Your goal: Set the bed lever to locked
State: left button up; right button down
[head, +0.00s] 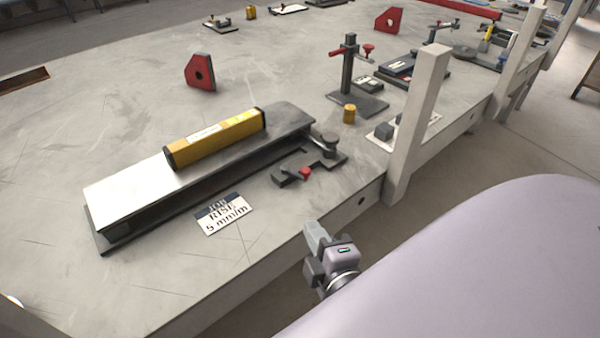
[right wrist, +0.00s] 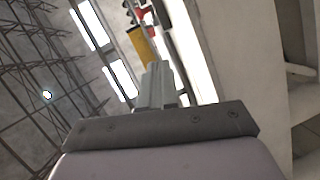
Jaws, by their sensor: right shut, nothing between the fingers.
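A long metal bed (head: 110,195) lies on the grey table, with a yellow level (head: 215,138) on top. At its right end is a dark mechanism with a round knob (head: 329,140) and a small red-tipped lever (head: 304,174). I cannot tell for certain which part is the bed lever, or its setting. My right gripper (head: 316,234) is shut and empty, just off the table's front edge, below and apart from the red-tipped lever. In the right wrist view its fingers (right wrist: 158,88) are together. My left gripper is not in view.
A label reading "JOB RISE 5 mm/m" (head: 224,213) lies in front of the bed. A pale post (head: 424,105) rises at the table's edge, right of the mechanism. A dark stand with red handles (head: 348,75) and a small yellow cylinder (head: 349,114) stand behind.

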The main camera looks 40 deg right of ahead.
jog(key=shift+n+t+h, duration=0.3)
jog(key=shift+t, duration=0.1)
jog(key=x, duration=0.3)
jog(key=r+p+x, duration=0.1)
jog(key=x, duration=0.2)
jog(key=r+x, duration=0.1)
jog(key=x, duration=0.3)
jog(key=shift+w+d+p, duration=0.1)
jog(key=shift+w+p, duration=0.15)
jog(key=shift+p, duration=0.15)
jog(key=shift+w+d+f, duration=0.2)
jog(key=shift+d, duration=0.4)
jog(key=shift+w+d+f, duration=0.2)
jog(key=shift+w+d, duration=0.05)
jog(key=shift+d, duration=0.3)
jog(key=shift+w+d+f, duration=0.15)
jog(key=shift+w+d, duration=0.15)
jog(key=shift+d, duration=0.2)
